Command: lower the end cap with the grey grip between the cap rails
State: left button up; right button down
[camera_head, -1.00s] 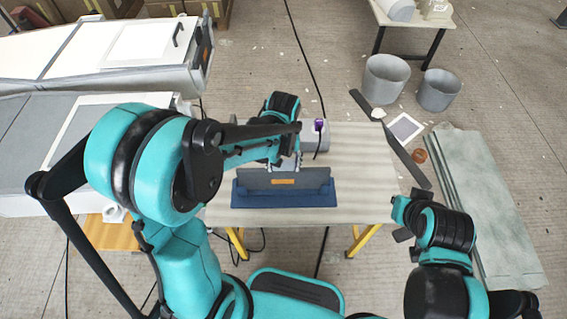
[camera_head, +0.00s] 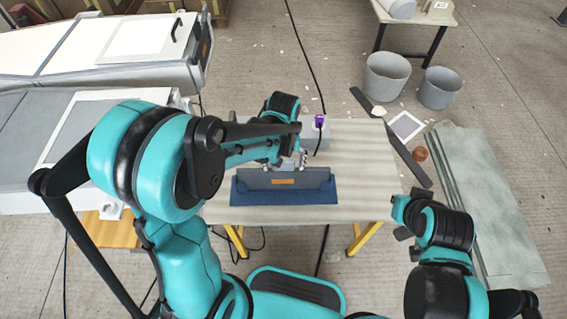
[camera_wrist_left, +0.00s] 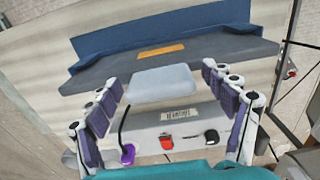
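The end cap (camera_head: 255,180) is a dark grey panel with an orange label, standing at the blue mould (camera_head: 285,198) on the table. In the left wrist view the end cap (camera_wrist_left: 215,52) lies along the blue mould (camera_wrist_left: 160,33), with its light grey grip (camera_wrist_left: 160,82) toward me. My left gripper (camera_head: 285,162) is open. In the left wrist view its fingers (camera_wrist_left: 168,98) stand wide apart on either side of the grip, with visible gaps. Whether the cap sits fully down between the rails I cannot tell. My right gripper (camera_head: 402,220) hangs right of the table; its fingers are unclear.
A grey box (camera_wrist_left: 175,133) with a red switch and a black knob sits behind the mould, near a purple item (camera_head: 320,121). The right side of the table (camera_head: 370,165) is clear.

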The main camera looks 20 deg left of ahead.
pick_arm(q)
notch_tip(320, 180, up, 12)
dwell(0.6)
dwell(0.5)
jog(key=s+a+m+t, duration=0.3)
jog(key=s+t, duration=0.4)
jog(key=s, duration=0.3)
jog(key=shift+s+a+r, duration=0.15)
jog(key=shift+a+r, duration=0.2)
jog(key=shift+a, duration=0.5)
